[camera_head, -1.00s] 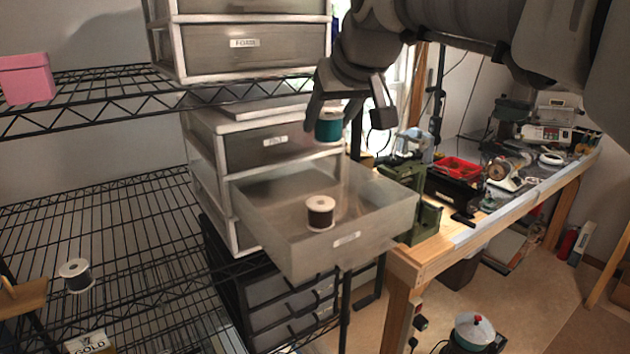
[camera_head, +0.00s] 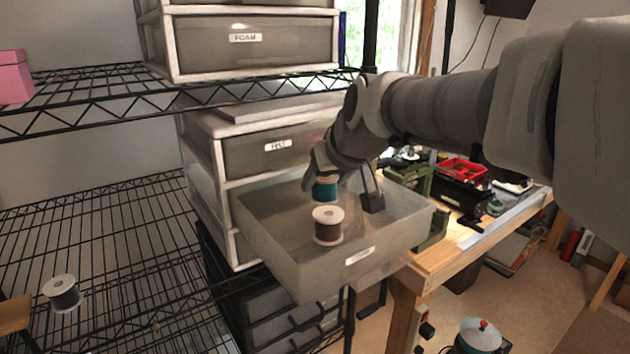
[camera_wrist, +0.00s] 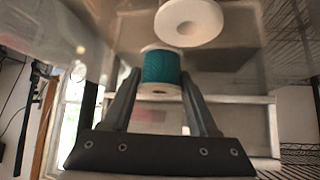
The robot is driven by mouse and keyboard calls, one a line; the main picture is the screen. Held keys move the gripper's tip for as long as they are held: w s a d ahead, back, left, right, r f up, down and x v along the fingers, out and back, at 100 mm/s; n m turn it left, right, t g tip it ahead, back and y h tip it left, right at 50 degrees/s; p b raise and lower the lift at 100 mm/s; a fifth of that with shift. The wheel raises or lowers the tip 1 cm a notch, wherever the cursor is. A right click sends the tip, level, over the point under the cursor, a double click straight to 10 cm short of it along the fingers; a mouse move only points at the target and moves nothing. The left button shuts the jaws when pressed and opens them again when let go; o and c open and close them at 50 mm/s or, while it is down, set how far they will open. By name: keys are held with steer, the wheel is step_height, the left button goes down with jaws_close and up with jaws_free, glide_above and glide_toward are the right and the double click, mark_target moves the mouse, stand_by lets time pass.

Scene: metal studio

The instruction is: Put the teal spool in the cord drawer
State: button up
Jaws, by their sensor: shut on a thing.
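The teal spool (camera_head: 325,189) is held between the fingers of my gripper (camera_head: 340,190), which is shut on it. It also shows between the two fingers in the wrist view (camera_wrist: 161,68). The open drawer (camera_head: 285,262) is a translucent grey box pulled out of the white unit; the print on its front label is too small to read. The teal spool is over or within the drawer, behind a brown spool (camera_head: 327,228) that stands upright inside. I cannot tell whether the teal spool touches the drawer floor. The brown spool partly hides its lower edge.
A closed drawer (camera_head: 275,147) sits above the open one, and a FOAM drawer (camera_head: 245,45) is on the upper shelf. A dark spool (camera_head: 63,293) stands on the wire shelf at left. A workbench (camera_head: 470,250) with tools is at right.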

mark_target(316, 206)
step_height(316, 206, down, 2)
steer(key=shift+f, duration=0.1)
steer(key=w, duration=0.1)
steer(key=w+a+p, duration=0.1)
steer(key=w, duration=0.1)
steer(key=shift+w+a, duration=0.15)
steer(key=shift+w, duration=0.1)
steer(key=shift+w+f, duration=0.2)
steer(key=shift+w, duration=0.05)
steer(key=shift+s+f, duration=0.1)
steer(key=shift+f, duration=0.3)
steer(key=shift+f, duration=0.15)
steer(key=shift+f, duration=0.1)
steer(key=o, duration=1.3)
steer(key=shift+o, duration=0.2)
